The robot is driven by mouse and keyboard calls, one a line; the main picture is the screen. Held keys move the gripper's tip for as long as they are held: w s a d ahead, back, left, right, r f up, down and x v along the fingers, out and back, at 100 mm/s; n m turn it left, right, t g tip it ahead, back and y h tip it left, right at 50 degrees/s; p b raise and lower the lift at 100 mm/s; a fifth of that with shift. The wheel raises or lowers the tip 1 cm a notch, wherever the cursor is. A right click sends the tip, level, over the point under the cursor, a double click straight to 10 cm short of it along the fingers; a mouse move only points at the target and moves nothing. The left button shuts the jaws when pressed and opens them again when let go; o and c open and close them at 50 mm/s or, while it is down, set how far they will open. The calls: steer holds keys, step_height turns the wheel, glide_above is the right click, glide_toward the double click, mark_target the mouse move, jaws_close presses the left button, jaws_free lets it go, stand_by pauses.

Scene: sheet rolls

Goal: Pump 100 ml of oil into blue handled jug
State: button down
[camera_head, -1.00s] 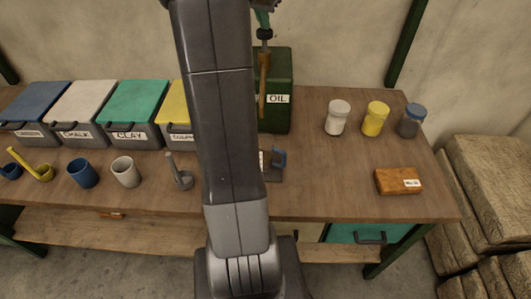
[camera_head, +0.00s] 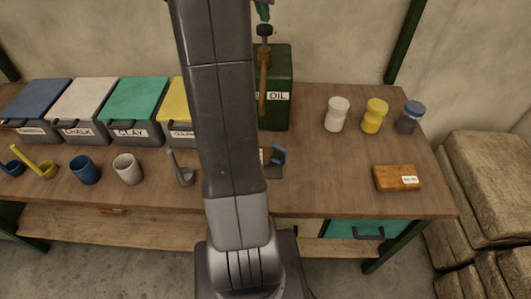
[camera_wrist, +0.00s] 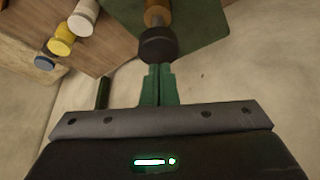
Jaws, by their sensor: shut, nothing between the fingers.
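The green oil can (camera_head: 277,110), labelled OIL, stands at the back of the bench, partly behind my arm. Its pump has a dark round knob (camera_head: 264,30) above a brown shaft. The knob is large in the wrist view (camera_wrist: 157,45). My gripper (camera_head: 262,11) is shut and empty just above the knob. In the wrist view its green fingertips (camera_wrist: 159,72) are together at the knob's edge; I cannot tell whether they touch. A blue upright part (camera_head: 279,154), perhaps the jug's handle, shows beside my arm over a dark grey base (camera_head: 275,173); the rest is hidden.
Labelled bins with coloured lids (camera_head: 135,100) line the back left. A blue cup (camera_head: 85,171), a pale cup (camera_head: 128,170) and scoops stand before them. Several jars (camera_head: 375,117) and a brown block (camera_head: 397,178) are at the right. Bench between oil can and jars is clear.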

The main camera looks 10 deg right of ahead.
mark_target(263, 28)
steer(key=shift+f+b, duration=1.55)
steer(key=shift+f, duration=0.9)
steer(key=shift+r, duration=0.15)
steer(key=shift+r+p, duration=2.15)
steer(key=shift+r, duration=0.2)
steer(key=shift+r, duration=0.15)
step_height(263, 28, up, 6)
steer(key=p, duration=0.5)
steer(key=shift+f, duration=0.3)
step_height(263, 28, down, 7)
steer(key=b, duration=0.6)
